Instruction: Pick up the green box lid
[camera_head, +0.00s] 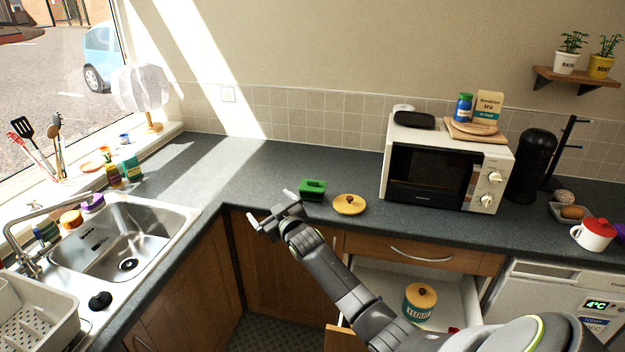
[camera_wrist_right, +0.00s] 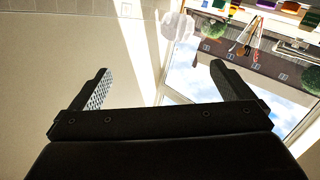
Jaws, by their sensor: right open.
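The green box lid (camera_head: 313,189) is a small green block with a handle on top, lying on the dark countertop near its front edge. A round yellow lid with a knob (camera_head: 349,204) lies just to its right. My right gripper (camera_head: 268,212) is open and empty, to the left of the green lid and apart from it, near the counter's front edge. In the right wrist view its two fingers (camera_wrist_right: 158,85) are spread with nothing between them; that view faces the wall and window, and the green lid is not in it. My left gripper is not in view.
A microwave (camera_head: 440,165) stands right of the lids. An open drawer (camera_head: 385,285) below holds a flour canister (camera_head: 419,301). A sink (camera_head: 125,240) lies at left. The countertop (camera_head: 260,165) behind the green lid is clear. A red-lidded white pot (camera_head: 593,235) sits at right.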

